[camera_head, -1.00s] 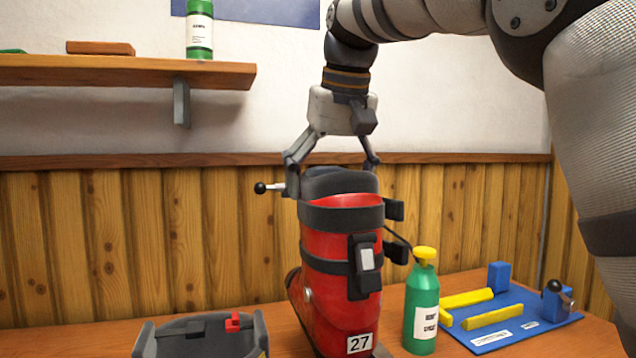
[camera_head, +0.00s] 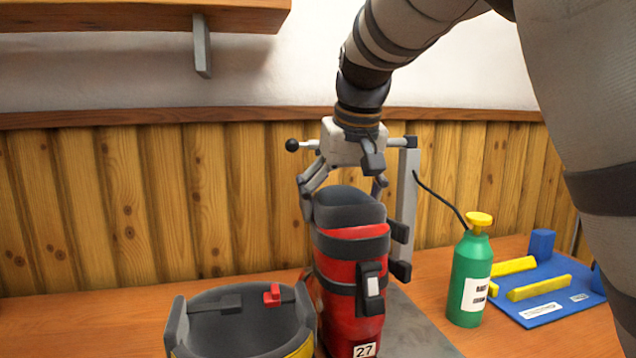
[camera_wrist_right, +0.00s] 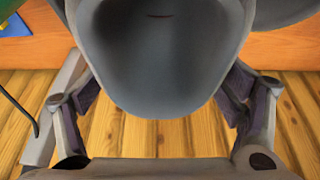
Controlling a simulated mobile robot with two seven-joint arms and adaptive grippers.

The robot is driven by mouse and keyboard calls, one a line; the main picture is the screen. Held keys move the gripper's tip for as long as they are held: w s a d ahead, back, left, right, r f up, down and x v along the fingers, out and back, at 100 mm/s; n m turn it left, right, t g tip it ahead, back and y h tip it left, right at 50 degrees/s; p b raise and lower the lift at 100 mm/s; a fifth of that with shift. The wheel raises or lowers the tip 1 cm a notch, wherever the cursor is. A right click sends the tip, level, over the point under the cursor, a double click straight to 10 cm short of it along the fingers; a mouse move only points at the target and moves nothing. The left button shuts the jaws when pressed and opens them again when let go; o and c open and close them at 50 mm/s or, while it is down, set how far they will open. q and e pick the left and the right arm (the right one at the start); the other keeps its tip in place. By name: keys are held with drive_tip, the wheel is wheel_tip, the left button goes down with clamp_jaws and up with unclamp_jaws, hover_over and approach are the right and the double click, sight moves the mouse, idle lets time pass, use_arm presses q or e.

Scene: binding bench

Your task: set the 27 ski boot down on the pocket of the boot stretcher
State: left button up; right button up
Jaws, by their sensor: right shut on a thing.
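The red ski boot (camera_head: 345,285) stands upright in the head view, with dark straps, a grey liner and a "27" label; its bottom is cut off by the picture edge. My right gripper (camera_head: 343,188) comes down from above with its fingers at either side of the boot's top, shut on it. The liner also fills the right wrist view (camera_wrist_right: 160,65) between the fingers. Behind the boot is a grey post (camera_head: 408,205) with a black-knobbed lever on a grey base plate (camera_head: 410,325), which looks like the boot stretcher. Its pocket cannot be made out. My left gripper is not in view.
A grey open-topped holder (camera_head: 180,325) with a red clip stands close left of the boot. A green bottle (camera_head: 468,285) with a yellow cap stands to the right, beside a blue board (camera_head: 550,295) with yellow bars. A shelf (camera_head: 150,15) hangs at upper left.

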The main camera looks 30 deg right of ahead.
drive_tip(key=shift+s+r, duration=0.2)
drive_tip(key=shift+w+f, duration=0.1)
drive_tip(key=shift+w, duration=0.15)
drive_tip(key=o, duration=1.8)
drive_tip(key=shift+s, duration=0.15)
drive_tip(key=shift+f, duration=0.1)
